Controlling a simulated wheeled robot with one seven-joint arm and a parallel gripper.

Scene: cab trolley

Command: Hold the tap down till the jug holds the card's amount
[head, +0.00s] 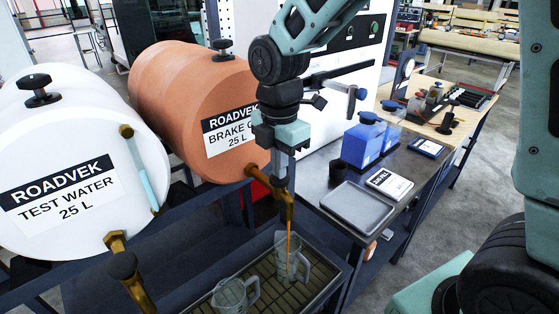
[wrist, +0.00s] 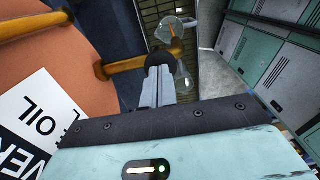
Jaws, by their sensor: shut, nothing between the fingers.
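The orange drum (head: 190,95), labelled ROADVEK brake oil 25 L, has a brass tap (head: 287,208) at its lower front. My gripper (head: 281,178) is shut and empty, pointing down at the tap. In the wrist view its fingertips (wrist: 159,72) meet the tap's black knob (wrist: 160,59). A thin orange stream (head: 289,238) runs from the spout into a clear jug (head: 292,266) with a handle. The level in the jug is too unclear to read. A white card (head: 389,184) with a dark heading lies on the bench; its text is too small to read.
A second clear jug (head: 230,296) stands on the slatted drip tray (head: 325,270), left of the first. The white test water drum (head: 75,150) has its own tap (head: 124,268). A grey tray (head: 358,206), blue containers (head: 362,145) and another card (head: 427,147) occupy the bench.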

